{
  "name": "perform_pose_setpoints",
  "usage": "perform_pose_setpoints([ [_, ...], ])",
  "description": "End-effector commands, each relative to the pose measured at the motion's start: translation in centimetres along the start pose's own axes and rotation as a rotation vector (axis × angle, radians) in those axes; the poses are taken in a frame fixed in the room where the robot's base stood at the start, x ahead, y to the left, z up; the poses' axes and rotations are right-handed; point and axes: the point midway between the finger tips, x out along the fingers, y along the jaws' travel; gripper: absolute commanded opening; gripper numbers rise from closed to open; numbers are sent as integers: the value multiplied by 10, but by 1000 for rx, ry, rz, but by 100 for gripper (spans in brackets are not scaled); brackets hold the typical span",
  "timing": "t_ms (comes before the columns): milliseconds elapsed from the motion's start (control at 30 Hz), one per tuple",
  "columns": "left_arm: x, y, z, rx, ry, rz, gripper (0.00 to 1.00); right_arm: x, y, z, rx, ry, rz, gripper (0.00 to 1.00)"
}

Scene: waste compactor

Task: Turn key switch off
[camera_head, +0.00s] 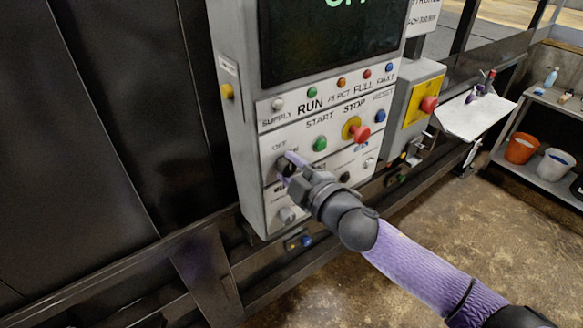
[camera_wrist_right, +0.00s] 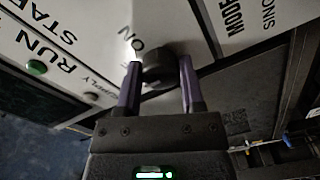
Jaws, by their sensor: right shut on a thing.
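The key switch shows in the right wrist view as a dark round knob (camera_wrist_right: 158,66) on the white panel, under an "ON" label. My right gripper (camera_wrist_right: 160,85) has its two purple fingers on either side of the knob, shut on it. In the head view my right gripper (camera_head: 290,165) reaches the control panel (camera_head: 262,150) at the lower left, at the switch (camera_head: 283,166) below the "OFF" label. The gripper and wrist partly cover the switch, and its exact angle is hard to tell. My left gripper is not in view.
Close by on the panel are a green start button (camera_head: 320,143), a red stop button (camera_head: 361,133) on yellow, and a dark screen (camera_head: 330,35) above. A grey box with a red button (camera_head: 429,104) stands to the right. A shelf holds buckets (camera_head: 520,147) farther right.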

Motion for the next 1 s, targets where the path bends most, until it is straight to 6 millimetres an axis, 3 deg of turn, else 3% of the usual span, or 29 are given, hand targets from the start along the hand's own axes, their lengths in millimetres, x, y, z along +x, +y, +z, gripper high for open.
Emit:
perform_pose_setpoints([
  [267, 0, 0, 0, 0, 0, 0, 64, 0, -1, 0, -2, 0, -1, 0],
  [300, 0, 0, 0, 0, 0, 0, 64, 0, -1, 0, -1, 0, -1, 56],
  [433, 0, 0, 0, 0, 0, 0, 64, 0, 0, 0, -1, 0, -1, 83],
  [767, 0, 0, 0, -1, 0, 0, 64, -4, 0, 0, 0, 0, 0, 84],
  [867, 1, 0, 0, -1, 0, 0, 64, -18, -1, 1, 0, -2, -2, 84],
  [1000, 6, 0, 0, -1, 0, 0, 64, -54, -2, 1, -1, -1, -3, 84],
])
